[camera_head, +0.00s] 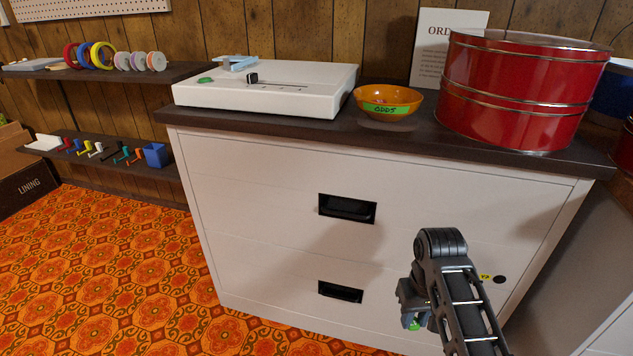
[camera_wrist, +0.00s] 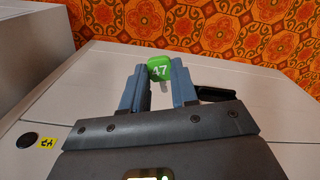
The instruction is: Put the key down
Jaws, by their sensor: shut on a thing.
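My gripper (camera_wrist: 158,72) is shut on the key, whose green head (camera_wrist: 160,67) marked 47 shows between the blue-grey fingertips in the wrist view. A short pale part of the key shows below the head; the rest is hidden. In the head view my gripper (camera_head: 414,312) hangs in front of the white cabinet's lower right part, with a bit of green (camera_head: 415,325) at its tip.
The white cabinet (camera_head: 265,205) has two black drawer handles and a round dark lock (camera_head: 499,279) beside a yellow tag. On its dark top stand a white box (camera_head: 265,90), an orange ODDS bowl (camera_head: 388,101) and red tins (camera_head: 515,90). Shelves (camera_head: 105,72) hang left. Open floor (camera_head: 110,270) lies left.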

